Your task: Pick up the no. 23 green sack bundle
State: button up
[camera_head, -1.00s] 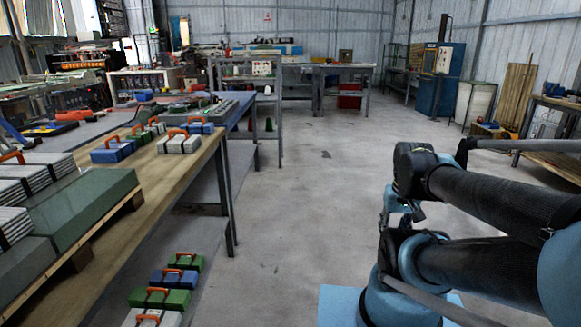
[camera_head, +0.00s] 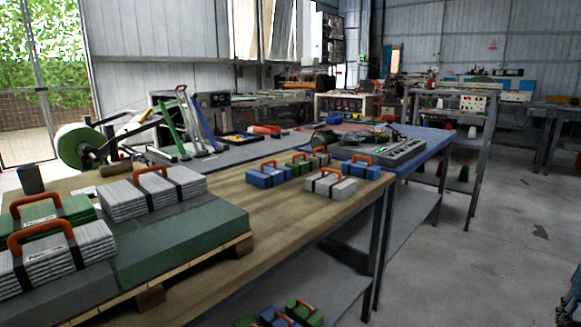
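Several green sack bundles with orange handles show in the head view, and I cannot read a no. 23 on any. One green bundle (camera_head: 45,211) sits at the far left, partly behind a white bundle. A small green bundle (camera_head: 298,164) stands on the wooden table (camera_head: 290,210) among blue and white ones. Another green bundle (camera_head: 306,314) is on the lower shelf, cut by the bottom edge, beside a blue one. My gripper is not in view; only a sliver of my arm shows at the lower right edge.
White bundles (camera_head: 160,190) sit on green and grey stacks on a pallet (camera_head: 150,297) at the table's left. Blue bundles (camera_head: 267,177) and a white bundle (camera_head: 331,188) stand further along. A blue-topped table (camera_head: 425,150) adjoins behind. The floor (camera_head: 490,240) at right is clear.

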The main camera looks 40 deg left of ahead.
aim_at(299, 166)
jog(key=u, duration=0.55)
jog(key=i, duration=1.15)
jog(key=u, duration=0.7)
